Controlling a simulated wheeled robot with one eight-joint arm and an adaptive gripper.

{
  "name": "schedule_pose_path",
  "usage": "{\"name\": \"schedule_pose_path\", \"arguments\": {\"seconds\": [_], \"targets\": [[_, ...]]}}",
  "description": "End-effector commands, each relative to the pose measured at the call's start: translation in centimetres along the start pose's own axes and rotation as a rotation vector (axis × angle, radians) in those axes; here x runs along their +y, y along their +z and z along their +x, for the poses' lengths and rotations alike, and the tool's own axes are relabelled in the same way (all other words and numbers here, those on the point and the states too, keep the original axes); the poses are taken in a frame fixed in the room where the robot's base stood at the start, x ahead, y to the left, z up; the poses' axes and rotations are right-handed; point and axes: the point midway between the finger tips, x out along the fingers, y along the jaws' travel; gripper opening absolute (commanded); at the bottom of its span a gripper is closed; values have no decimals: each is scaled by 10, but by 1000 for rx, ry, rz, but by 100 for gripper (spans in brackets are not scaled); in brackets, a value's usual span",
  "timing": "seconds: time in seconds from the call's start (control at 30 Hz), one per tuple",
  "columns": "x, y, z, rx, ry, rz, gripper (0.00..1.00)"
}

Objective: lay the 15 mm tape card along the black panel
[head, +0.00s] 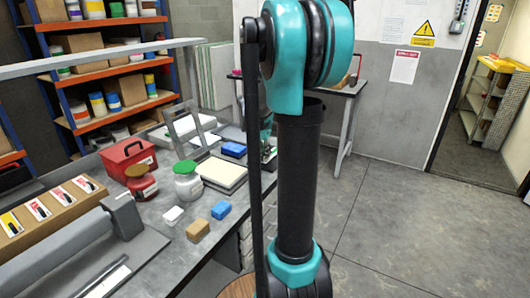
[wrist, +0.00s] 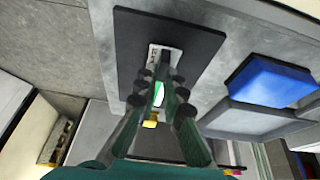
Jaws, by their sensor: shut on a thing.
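The black panel (wrist: 205,42) lies flat on a grey surface in the wrist view, below the fingertips of my gripper (wrist: 165,73). My gripper is shut on a narrow tape card (wrist: 159,94), which shows white and green between the fingers. A pale printed end shows beyond the fingertips, over the panel's middle. A small yellow patch shows nearer the palm. The fingers hide much of the card. I cannot tell whether the card touches the panel. In the head view my arm hides most of the gripper and the card.
In the wrist view a blue block (wrist: 270,80) lies right of the panel. Open floor (head: 400,215) lies to the right.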

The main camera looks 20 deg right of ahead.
Motion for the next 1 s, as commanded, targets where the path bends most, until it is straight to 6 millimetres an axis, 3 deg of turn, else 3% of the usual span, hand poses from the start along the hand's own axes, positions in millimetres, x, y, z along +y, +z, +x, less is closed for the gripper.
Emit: {"name": "schedule_pose_path", "arguments": {"seconds": [0.9, 0.93, 1.0], "targets": [[0, 1, 3, 0, 0, 0, 0], [0, 1, 3, 0, 0, 0, 10], [0, 1, 3, 0, 0, 0, 18]]}}
